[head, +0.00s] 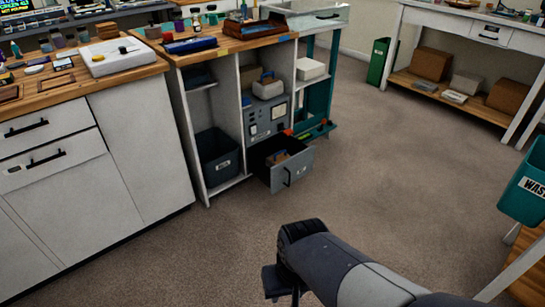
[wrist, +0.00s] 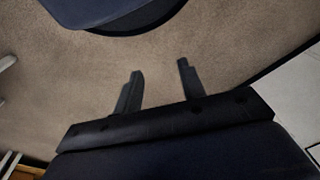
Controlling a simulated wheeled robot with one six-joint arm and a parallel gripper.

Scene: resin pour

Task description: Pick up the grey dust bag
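My gripper (wrist: 160,70) shows in the wrist view with its two dark fingers apart. Only bare carpet shows between them, so it is open and empty. In the head view my arm reaches in from the bottom right, low over the floor, and I cannot make out the fingers there. I cannot pick out a grey dust bag for certain in either view. A grey drawer (head: 294,172) stands pulled out at the bottom of the white shelf unit, with a small tan thing (head: 281,157) inside. The rest of the drawer's contents is too dark to tell.
A dark bin (head: 218,155) stands in the shelf unit, left of the drawer. White cabinets (head: 140,150) line the left. A teal waste bin (head: 526,185) is at the right edge. Boxes lie on a low shelf (head: 460,100) at the back right. The middle carpet (head: 390,165) is clear.

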